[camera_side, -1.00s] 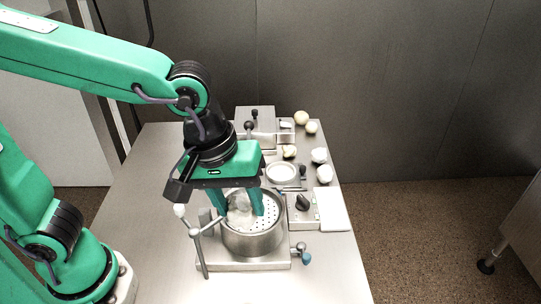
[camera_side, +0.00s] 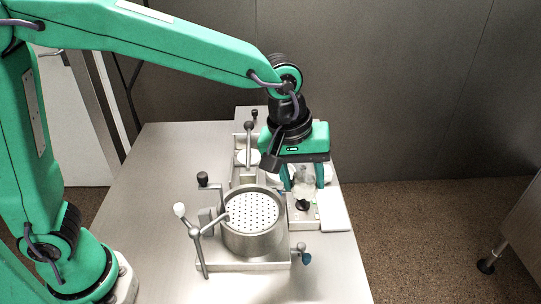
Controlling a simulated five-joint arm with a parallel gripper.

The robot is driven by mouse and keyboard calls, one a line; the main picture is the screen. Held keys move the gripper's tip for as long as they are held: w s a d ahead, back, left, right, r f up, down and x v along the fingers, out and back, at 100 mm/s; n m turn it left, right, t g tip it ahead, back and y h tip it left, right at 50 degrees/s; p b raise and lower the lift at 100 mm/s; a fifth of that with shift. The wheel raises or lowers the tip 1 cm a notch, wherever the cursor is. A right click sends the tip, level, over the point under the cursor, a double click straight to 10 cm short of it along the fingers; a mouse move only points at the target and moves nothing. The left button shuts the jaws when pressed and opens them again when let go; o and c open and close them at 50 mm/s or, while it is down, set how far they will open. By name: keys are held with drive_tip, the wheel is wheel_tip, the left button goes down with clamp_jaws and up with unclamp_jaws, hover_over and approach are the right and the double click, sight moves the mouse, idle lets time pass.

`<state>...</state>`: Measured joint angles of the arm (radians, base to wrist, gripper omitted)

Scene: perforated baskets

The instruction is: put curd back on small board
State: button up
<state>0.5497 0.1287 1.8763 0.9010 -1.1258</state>
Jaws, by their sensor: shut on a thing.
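My gripper (camera_side: 304,188) is shut on a pale, whitish curd (camera_side: 304,184), seen between its two green fingers. It holds the curd right of the perforated basket, over or just behind a small steel block with a black knob (camera_side: 302,205). How far the curd is above the surface is hard to tell. A small white board (camera_side: 334,212) lies flat just to the right, near the table's right edge, with nothing on its visible part. The perforated basket (camera_side: 281,225) stands upright in the steel press, and its holed bottom shows bare.
The press has a handle with a white knob (camera_side: 180,210) at its left and a blue-tipped valve (camera_side: 307,258) at its right. Another steel fixture (camera_side: 240,165) holding a white round thing stands behind. My gripper hides items at the back right. The table's left side (camera_side: 150,190) is clear.

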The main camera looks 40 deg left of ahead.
drive_tip(key=w+a+f, duration=0.1)
drive_tip(key=w+f, duration=0.3)
drive_tip(key=w, duration=0.4)
drive_tip(key=w+a+f, duration=0.1)
drive_tip(key=w+f, duration=0.3)
drive_tip(key=w, duration=0.4)
drive_tip(key=shift+w+f, duration=0.3)
drive_tip(key=shift+w, duration=0.1)
drive_tip(key=shift+a+f, duration=0.1)
drive_tip(key=shift+s+a+f+x, duration=0.15)
drive_tip(key=shift+s+x, duration=0.1)
drive_tip(key=shift+x, duration=1.15)
drive_tip(key=shift+s+a+x, duration=0.2)
drive_tip(key=shift+s+x, duration=0.1)
drive_tip(key=shift+x, duration=1.05)
drive_tip(key=shift+s+a+f+x, duration=0.15)
drive_tip(key=shift+s+x, duration=0.1)
drive_tip(key=shift+x, duration=1.15)
drive_tip(key=shift+f, duration=0.55)
drive_tip(key=o, duration=1.1)
drive_tip(key=shift+o, duration=0.2)
drive_tip(key=shift+s+a, duration=0.1)
drive_tip(key=shift+a, duration=0.05)
